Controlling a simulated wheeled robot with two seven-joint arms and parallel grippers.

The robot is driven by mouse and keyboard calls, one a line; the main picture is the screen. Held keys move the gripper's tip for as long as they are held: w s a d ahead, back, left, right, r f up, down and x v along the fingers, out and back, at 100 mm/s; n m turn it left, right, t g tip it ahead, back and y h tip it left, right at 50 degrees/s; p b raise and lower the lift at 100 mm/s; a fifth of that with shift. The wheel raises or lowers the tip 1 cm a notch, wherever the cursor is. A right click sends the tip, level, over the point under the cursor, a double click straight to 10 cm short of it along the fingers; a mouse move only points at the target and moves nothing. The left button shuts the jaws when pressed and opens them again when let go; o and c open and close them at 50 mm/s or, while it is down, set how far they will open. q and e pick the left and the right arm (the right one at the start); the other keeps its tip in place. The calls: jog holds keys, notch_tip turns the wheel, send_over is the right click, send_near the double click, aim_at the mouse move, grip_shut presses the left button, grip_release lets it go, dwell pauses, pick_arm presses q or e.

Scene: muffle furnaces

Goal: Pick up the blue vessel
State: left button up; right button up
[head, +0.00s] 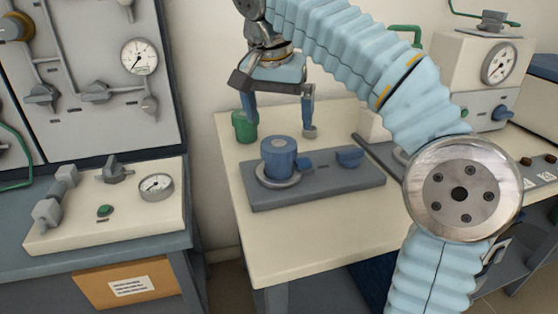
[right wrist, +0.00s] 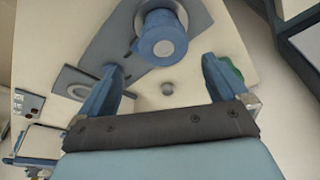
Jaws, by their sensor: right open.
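The blue vessel (head: 279,157) stands upright on a round grey seat on a grey base plate (head: 335,188), on the cream table. In the right wrist view the vessel (right wrist: 160,40) shows from above, just beyond the fingertips. My right gripper (head: 280,129) is open, pointing down, above and slightly behind the vessel. Its blue fingers are spread apart, and in the right wrist view the gripper (right wrist: 160,65) has nothing between its fingers. My left gripper is not in view.
A green cup (head: 244,127) stands behind the base plate, beside a finger. A small blue valve (head: 348,155) sits at the plate's right. A panel with a gauge (head: 156,186) is on the left bench. The table's front (head: 320,245) is clear.

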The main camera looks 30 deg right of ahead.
aim_at(279, 143)
jog(key=x, duration=0.5)
jog(key=shift+b, duration=0.4)
jog(key=shift+a+b+x, duration=0.15)
jog(key=shift+b+x, duration=0.1)
jog(key=shift+x, duration=1.1)
jog(key=shift+a+b+x, duration=0.2)
jog(key=shift+x, duration=1.15)
jog(key=shift+w, duration=0.1)
jog(key=c, duration=1.3)
